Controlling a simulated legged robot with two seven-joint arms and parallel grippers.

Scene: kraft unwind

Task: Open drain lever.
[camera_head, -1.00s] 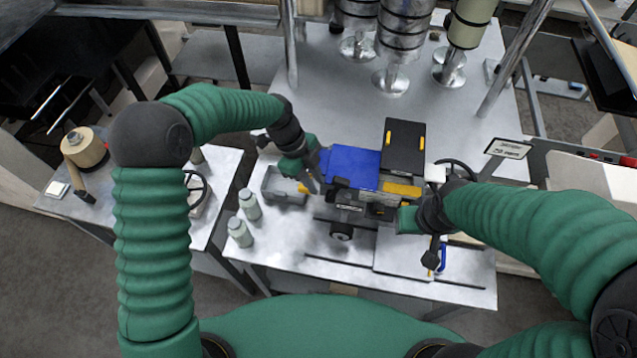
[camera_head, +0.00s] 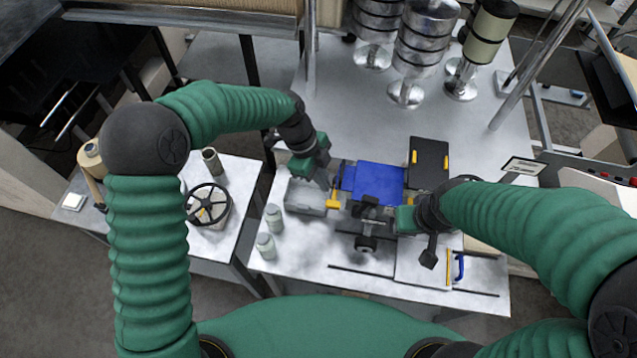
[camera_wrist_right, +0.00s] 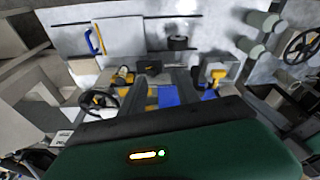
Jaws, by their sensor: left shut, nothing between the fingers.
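A small yellow lever (camera_head: 334,193) shows at the left side of the machine with the blue top (camera_head: 378,183), beside a grey box (camera_head: 305,198). I take it for the drain lever; no label on it is readable. A yellow handle also shows in the right wrist view (camera_wrist_right: 217,77). My left gripper (camera_head: 325,182) is shut and empty, just above and left of the lever. Whether it touches the lever is unclear. My right gripper sits at the machine's right side; its two dark fingers (camera_wrist_right: 166,85) stand apart in the right wrist view.
Two grey-green bottles (camera_head: 269,232) stand left of the machine. A black handwheel (camera_head: 208,203) sits on the side table. Metal cylinders (camera_head: 413,45) stand at the back. A blue handle (camera_head: 460,267) lies front right, near the table's edge.

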